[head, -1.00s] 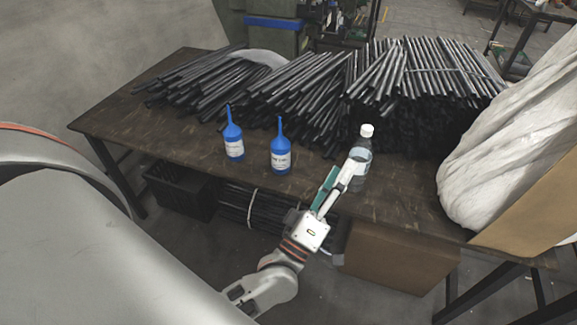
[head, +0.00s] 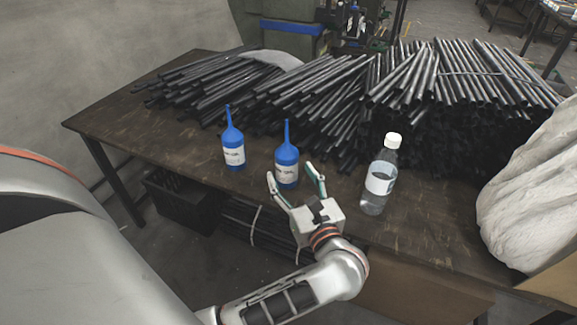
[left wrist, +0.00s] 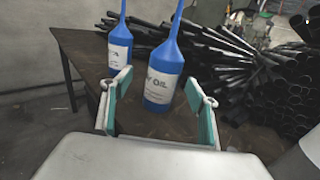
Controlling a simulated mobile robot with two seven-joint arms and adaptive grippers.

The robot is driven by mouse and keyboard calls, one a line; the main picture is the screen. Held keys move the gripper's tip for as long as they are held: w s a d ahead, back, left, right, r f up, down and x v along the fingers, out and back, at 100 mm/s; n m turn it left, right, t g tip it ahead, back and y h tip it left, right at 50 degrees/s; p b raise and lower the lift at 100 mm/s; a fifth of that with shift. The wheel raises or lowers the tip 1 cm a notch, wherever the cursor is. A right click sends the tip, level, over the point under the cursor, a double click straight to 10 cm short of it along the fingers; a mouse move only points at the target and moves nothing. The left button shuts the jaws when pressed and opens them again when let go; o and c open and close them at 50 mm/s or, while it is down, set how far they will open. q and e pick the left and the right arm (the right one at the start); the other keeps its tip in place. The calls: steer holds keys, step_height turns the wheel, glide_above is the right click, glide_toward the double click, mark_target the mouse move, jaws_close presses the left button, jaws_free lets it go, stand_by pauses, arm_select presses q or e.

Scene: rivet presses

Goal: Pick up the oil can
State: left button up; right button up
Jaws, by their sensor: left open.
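Two blue oil cans with long thin spouts and white labels stand upright on the dark table. The nearer right-hand oil can (head: 287,164) also shows large in the left wrist view (left wrist: 166,62). The other oil can (head: 233,150) is to its left and shows further back in the left wrist view (left wrist: 120,46). My left gripper (head: 294,176) is open in front of the right-hand can. Its two fingers (left wrist: 159,80) point at the can, one to each side of its lower body. Whether they touch it cannot be told. My right gripper is not in view.
A clear water bottle (head: 380,178) with a white cap stands to the right of my left gripper. Piles of black rods (head: 310,90) cover the back of the table (head: 120,115). A white wrapped bundle (head: 535,195) is at the right. The table's left end is clear.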

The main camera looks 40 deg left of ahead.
mark_target(291, 170)
arm_select(q)
steer(key=x, duration=0.4)
steer(key=f+x, duration=0.1)
steer(key=x, duration=0.1)
steer(key=shift+w+d, duration=0.3)
steer(key=shift+c, duration=0.4)
steer(key=c, duration=1.2)
steer(key=shift+r, duration=0.1)
steer(key=shift+c, duration=0.6)
steer(key=shift+r, duration=0.1)
